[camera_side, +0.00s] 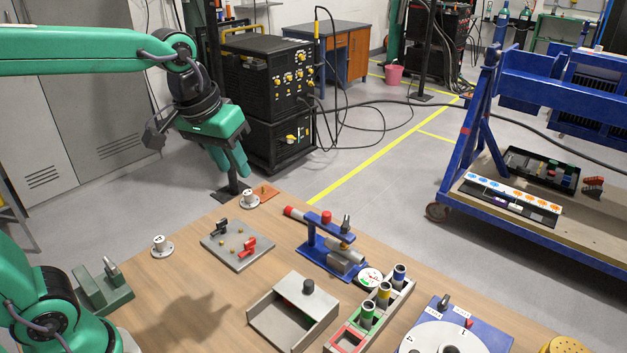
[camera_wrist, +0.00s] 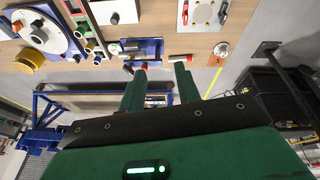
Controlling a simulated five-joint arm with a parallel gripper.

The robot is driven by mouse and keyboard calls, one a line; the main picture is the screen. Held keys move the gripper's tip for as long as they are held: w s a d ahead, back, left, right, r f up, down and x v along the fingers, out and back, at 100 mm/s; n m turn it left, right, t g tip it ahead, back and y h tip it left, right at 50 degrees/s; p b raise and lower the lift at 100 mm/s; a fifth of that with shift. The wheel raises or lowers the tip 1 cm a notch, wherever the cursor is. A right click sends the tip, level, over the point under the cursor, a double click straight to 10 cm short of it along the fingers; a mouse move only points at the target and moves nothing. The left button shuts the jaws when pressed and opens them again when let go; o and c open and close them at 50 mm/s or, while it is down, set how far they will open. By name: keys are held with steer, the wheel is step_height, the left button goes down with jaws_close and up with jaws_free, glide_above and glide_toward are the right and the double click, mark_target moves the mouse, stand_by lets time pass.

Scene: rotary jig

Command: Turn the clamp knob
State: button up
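My gripper (camera_side: 230,160) hangs in the air, seen near the far left corner of the table in the side view. Its two green fingers are apart with nothing between them, which also shows in the wrist view (camera_wrist: 160,82). The rotary jig, a white numbered disc (camera_side: 430,343) on a blue base (camera_side: 486,333), is at the front right, partly cut off. It shows at upper left in the wrist view (camera_wrist: 30,18). A small dark upright knob (camera_side: 443,301) stands at the base's back corner; I cannot tell if this is the clamp knob. My gripper is far from it.
A blue fixture with a red-ended bar (camera_side: 318,247) stands mid-table. Around it are a grey plate with red and black clamps (camera_side: 237,246), a grey open box (camera_side: 264,322), a rack of coloured cylinders (camera_side: 398,297) and a green block (camera_side: 104,291). Bare wood lies at front left.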

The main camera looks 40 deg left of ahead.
steer(key=w+d+f+n+g, duration=0.2)
steer(key=w+d, duration=0.3)
steer(key=w, duration=0.5)
steer(key=n+g, duration=0.2)
glide_above(346, 220)
step_height(346, 220, down, 7)
steer(key=shift+d+f, duration=0.1)
steer(key=shift+f, duration=0.05)
steer(key=shift+f, duration=3.9)
jaws_close()
